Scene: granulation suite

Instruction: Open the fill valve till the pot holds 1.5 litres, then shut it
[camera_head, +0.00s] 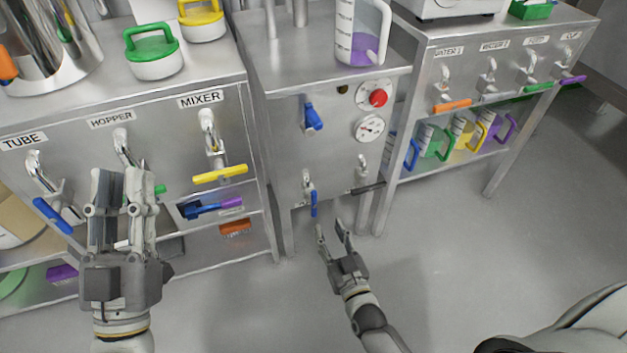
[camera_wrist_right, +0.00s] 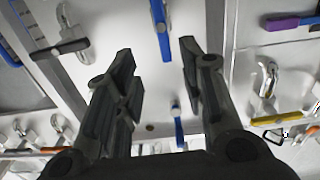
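No valve is readably labelled "fill". The middle steel cabinet (camera_head: 285,165) carries an upper blue valve handle (camera_head: 313,117) and a lower tap with a hanging blue lever (camera_head: 314,204). My right gripper (camera_head: 331,228) is open and empty, just below and right of that lower lever. In the right wrist view the lower blue lever (camera_wrist_right: 161,30) shows beyond the gap between the fingertips, apart from them; the upper blue handle (camera_wrist_right: 177,125) shows too. My left gripper (camera_head: 120,178) is open and empty before the left cabinet. A steel pot (camera_head: 48,40) stands top left; its contents are hidden.
A black-handled tap (camera_head: 368,188) is beside the lower blue lever. Left taps read TUBE, HOPPER and MIXER. The floor (camera_head: 450,250) is clear.

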